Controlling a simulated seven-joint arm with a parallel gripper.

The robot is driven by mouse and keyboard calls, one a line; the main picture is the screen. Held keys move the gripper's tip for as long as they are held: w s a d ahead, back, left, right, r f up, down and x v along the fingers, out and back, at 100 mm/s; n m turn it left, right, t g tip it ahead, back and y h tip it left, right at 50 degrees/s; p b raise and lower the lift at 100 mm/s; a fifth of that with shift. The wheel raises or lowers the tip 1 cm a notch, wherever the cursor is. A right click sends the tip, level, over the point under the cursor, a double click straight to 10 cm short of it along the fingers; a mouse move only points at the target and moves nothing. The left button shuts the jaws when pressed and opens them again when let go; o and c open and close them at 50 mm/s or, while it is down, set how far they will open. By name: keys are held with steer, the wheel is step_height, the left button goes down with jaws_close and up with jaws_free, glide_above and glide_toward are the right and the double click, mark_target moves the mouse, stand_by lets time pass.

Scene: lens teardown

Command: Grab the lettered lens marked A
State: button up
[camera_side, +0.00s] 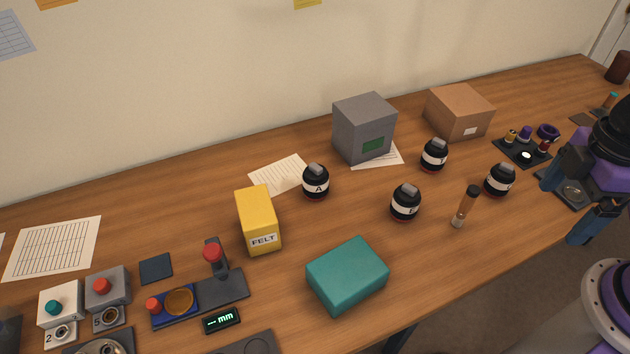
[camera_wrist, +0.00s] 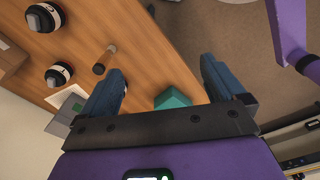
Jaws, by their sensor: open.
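The lens marked A (camera_side: 316,184) is a black cylinder with a white letter band and a grey top, standing upright on the table left of the grey box. Other similar lenses stand to its right: one at the front middle (camera_side: 405,203), one near the brown box (camera_side: 434,156) and one near my gripper (camera_side: 500,180); their letters are hard to read. My gripper (camera_side: 582,198) is at the far right, by the table's edge, well away from lens A. In the wrist view my gripper (camera_wrist: 163,88) has its blue fingers wide apart with nothing between them.
A grey box (camera_side: 363,128) stands just behind and right of lens A. A yellow FELT box (camera_side: 258,220) is to its left, a teal box (camera_side: 347,274) in front. Bare table surrounds lens A's front.

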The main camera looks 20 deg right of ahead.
steer(key=n+t, duration=1.3)
steer(key=n, duration=1.1)
glide_above(324, 183)
steer(key=s+d, duration=0.1)
steer(key=s, duration=1.2)
step_height(324, 183, down, 16)
steer(key=shift+y, duration=0.4)
steer(key=x, duration=1.1)
steer(key=shift+w+d+r, duration=0.1)
steer(key=shift+w+r, duration=0.15)
steer(key=shift+a+x, duration=0.15)
steer(key=shift+x, duration=1.35)
steer(key=shift+a+x, duration=0.15)
steer(key=shift+x, duration=1.35)
steer(key=shift+r, duration=0.25)
steer(key=c, duration=1.5)
